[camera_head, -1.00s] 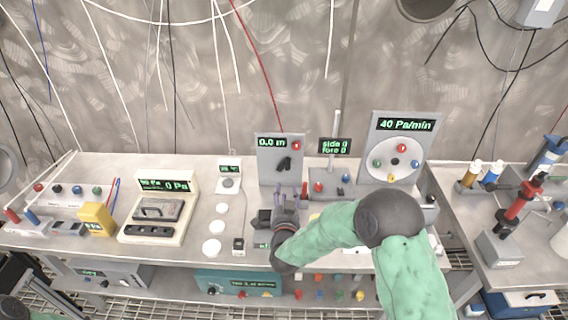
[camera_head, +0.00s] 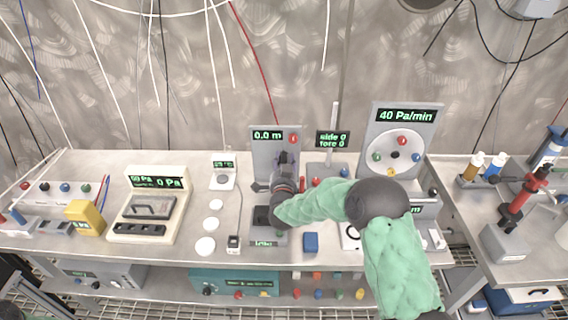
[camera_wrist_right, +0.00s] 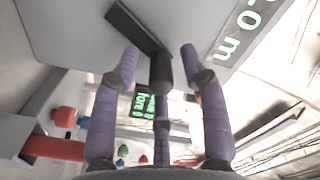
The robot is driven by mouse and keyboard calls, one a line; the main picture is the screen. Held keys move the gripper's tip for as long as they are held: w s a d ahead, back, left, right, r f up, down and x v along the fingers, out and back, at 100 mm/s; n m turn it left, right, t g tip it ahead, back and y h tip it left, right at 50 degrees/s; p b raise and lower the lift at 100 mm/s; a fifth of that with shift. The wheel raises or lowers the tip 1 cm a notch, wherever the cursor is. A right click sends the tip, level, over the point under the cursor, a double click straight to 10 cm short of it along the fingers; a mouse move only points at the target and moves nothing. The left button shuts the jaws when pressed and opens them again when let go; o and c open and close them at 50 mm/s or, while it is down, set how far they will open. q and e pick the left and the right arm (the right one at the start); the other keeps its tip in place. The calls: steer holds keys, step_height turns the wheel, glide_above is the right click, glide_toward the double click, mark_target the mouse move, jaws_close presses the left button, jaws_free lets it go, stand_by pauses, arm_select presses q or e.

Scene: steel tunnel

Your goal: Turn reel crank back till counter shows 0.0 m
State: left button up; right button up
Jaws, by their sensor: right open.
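The reel panel (camera_head: 262,157) is a grey upright plate at the back middle of the bench. Its counter (camera_head: 267,135) reads 0.0 m in green. The crank (camera_wrist_right: 138,30) is a dark bar on the plate with a black handle (camera_wrist_right: 161,72) standing out from it. My right gripper (camera_head: 286,163) is in front of the plate and hides most of the crank in the head view. In the right wrist view its purple fingers (camera_wrist_right: 160,52) are spread, one on each side of the handle, with visible gaps.
Right of the reel stand a small side/fore display (camera_head: 332,139) and a taller 40 Pa/min panel (camera_head: 404,116) with coloured knobs. A pressure console (camera_head: 153,207) and white discs lie to the left. A blue block (camera_head: 311,242) sits near the front edge.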

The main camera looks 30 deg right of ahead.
steer(key=shift+w+d, duration=0.1)
jaws_close()
stand_by(0.3)
steer(key=shift+w+a+r+n+p, duration=0.15)
steer(key=shift+w+a+n+p, duration=0.2)
steer(key=shift+n, duration=0.6)
steer(key=shift+w+a+r+n+p, duration=0.1)
steer(key=shift+a+n+p, duration=0.4)
steer(key=shift+n, duration=0.5)
steer(key=shift+w+a+r+n+p, duration=0.15)
steer(key=shift+w+a+n+p, duration=0.2)
steer(key=shift+n, duration=0.6)
steer(key=shift+s, duration=0.1)
jaws_free()
